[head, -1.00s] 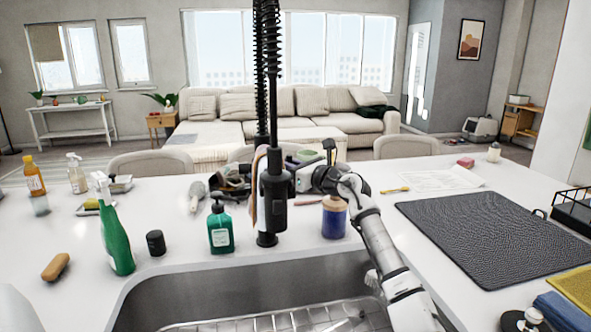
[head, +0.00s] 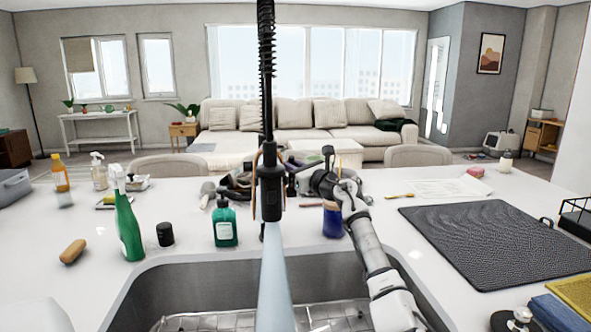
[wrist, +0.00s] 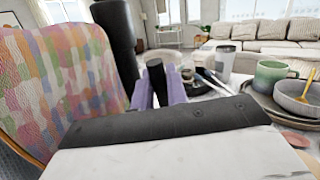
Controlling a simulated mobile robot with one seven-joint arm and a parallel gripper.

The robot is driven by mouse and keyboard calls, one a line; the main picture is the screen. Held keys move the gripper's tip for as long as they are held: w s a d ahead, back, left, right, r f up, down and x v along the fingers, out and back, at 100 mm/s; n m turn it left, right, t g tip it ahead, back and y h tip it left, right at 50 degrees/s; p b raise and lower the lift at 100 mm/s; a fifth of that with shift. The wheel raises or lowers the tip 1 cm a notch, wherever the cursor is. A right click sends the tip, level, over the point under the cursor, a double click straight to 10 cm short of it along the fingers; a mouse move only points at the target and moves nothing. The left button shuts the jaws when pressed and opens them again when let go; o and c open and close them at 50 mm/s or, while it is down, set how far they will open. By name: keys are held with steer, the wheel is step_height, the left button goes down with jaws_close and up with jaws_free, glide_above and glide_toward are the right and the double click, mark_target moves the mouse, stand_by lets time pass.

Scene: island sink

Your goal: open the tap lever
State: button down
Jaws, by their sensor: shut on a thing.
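The black tap (head: 270,195) with its tall spring neck stands behind the sink. A pale stream of water (head: 272,285) runs down from its head. The tap also shows as a dark column in the wrist view (wrist: 117,38). My gripper (head: 318,178) is just right of the tap, beside its lever (head: 306,163). In the wrist view, the purple fingers of my gripper (wrist: 159,88) are shut on the black lever (wrist: 156,76), which stands between them. The lever's lower part is hidden behind my gripper body.
A green soap bottle (head: 224,224) stands left of the tap and a blue jar (head: 333,222) right, close to my arm. A patterned panel (wrist: 55,85) is near in the wrist view, with a green mug (wrist: 273,76) at right. A dark mat (head: 485,240) lies right.

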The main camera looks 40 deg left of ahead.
steer(key=shift+r, duration=0.1)
steer(key=c, duration=1.5)
jaws_free()
step_height(320, 180, up, 20)
steer(key=shift+f+p, duration=0.1)
steer(key=shift+p, duration=0.8)
